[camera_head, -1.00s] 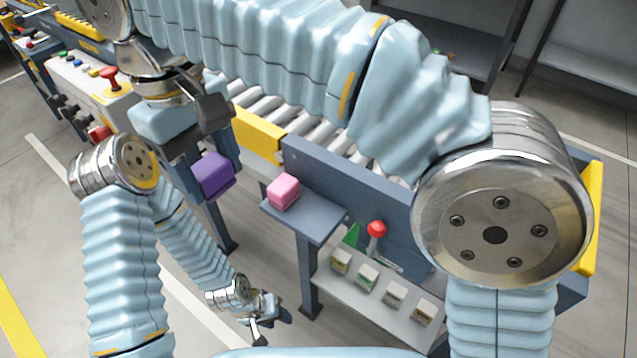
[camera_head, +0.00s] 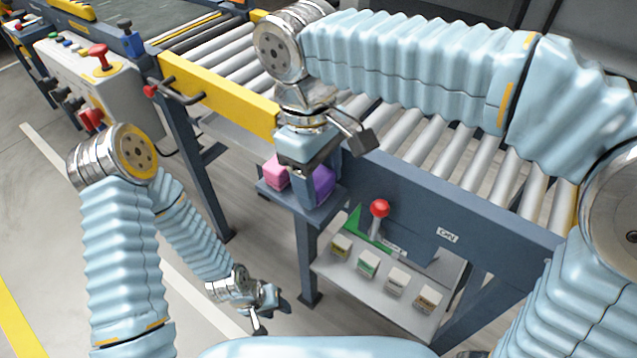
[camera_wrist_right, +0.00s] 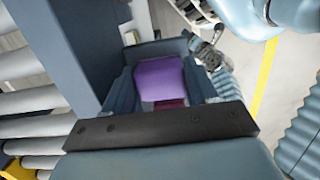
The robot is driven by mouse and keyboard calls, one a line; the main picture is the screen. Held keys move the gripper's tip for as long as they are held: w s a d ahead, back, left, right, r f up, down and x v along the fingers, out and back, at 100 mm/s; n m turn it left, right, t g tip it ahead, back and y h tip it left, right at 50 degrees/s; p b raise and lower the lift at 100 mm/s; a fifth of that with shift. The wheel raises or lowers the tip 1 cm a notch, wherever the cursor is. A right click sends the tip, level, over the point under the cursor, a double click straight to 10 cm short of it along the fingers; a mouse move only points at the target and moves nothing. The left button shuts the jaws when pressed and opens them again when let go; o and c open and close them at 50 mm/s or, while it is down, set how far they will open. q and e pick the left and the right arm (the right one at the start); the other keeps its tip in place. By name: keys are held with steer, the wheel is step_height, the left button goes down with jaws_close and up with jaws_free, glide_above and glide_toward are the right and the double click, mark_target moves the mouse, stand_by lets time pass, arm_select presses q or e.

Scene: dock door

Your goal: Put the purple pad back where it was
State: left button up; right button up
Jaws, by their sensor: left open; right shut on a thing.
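The purple pad (camera_head: 322,183) is between the fingers of my right gripper (camera_head: 318,190), at the small grey shelf (camera_head: 268,194) on the side of the conveyor. In the right wrist view the pad (camera_wrist_right: 160,80) sits between the two fingers, with a dark red or pink patch just below it. I cannot tell whether the pad touches the shelf. A pink block (camera_head: 276,173) is on the shelf, just left of the pad and partly hidden by the gripper. My left gripper (camera_head: 268,310) is open and empty, low over the floor.
The roller conveyor (camera_head: 400,145) runs behind the shelf. Below and right are a red-knobbed lever (camera_head: 379,209) and a lower ledge with several small boxes (camera_head: 368,263). A control box with a red button (camera_head: 98,58) stands at the left. Floor is clear around my left gripper.

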steer(key=shift+f, duration=0.65)
steer(key=shift+f, duration=0.1)
steer(key=o, duration=0.7)
steer(key=shift+c, duration=0.2)
step_height(320, 180, up, 12)
steer(key=a+p, duration=0.1)
steer(key=p, duration=0.1)
steer(key=shift+w+a, duration=0.15)
steer(key=shift+w, duration=0.2)
